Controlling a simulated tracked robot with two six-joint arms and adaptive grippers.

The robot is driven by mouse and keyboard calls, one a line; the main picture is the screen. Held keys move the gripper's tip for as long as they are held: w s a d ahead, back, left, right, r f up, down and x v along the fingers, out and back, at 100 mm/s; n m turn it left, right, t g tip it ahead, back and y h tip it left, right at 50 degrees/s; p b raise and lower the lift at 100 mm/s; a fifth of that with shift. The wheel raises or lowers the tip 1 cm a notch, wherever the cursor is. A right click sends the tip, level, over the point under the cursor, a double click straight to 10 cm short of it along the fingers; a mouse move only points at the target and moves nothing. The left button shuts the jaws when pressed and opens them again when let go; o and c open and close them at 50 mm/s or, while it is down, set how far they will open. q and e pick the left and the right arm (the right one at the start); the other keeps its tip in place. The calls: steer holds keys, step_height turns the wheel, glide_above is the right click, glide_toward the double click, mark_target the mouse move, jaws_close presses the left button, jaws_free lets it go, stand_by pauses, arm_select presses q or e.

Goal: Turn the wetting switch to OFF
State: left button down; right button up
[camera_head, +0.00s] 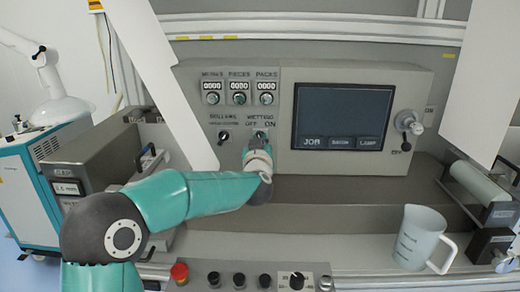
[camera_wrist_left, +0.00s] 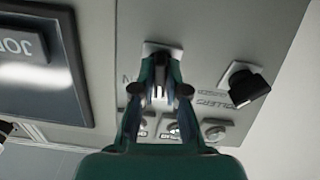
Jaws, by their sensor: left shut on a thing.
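The wetting switch (camera_head: 260,132) is on the grey control panel under the WETTING label, between the OFF and ON markings. My left gripper (camera_head: 258,142) is in front of it, shut on its knob. In the left wrist view, which is upside down, the gripper's fingertips (camera_wrist_left: 161,88) close in front of the pale switch plate (camera_wrist_left: 160,47). The fingers hide the knob, so I cannot tell which way it points. My right gripper is in neither view.
The black-knobbed rollers switch (camera_head: 224,135) is just left of the wetting switch; it also shows in the wrist view (camera_wrist_left: 247,86). Several counters with knobs (camera_head: 239,92) are above. A screen (camera_head: 343,122) is to the right. A measuring jug (camera_head: 420,238) stands at the front right.

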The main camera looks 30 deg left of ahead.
arm_select(q)
steer(key=shift+f+n+b, duration=0.15)
steer(key=shift+n+b, duration=0.8)
steer(key=shift+n, duration=1.05)
steer(key=c, duration=1.2)
jaws_free()
steer(key=v, duration=1.2)
steer(key=shift+w, duration=0.1)
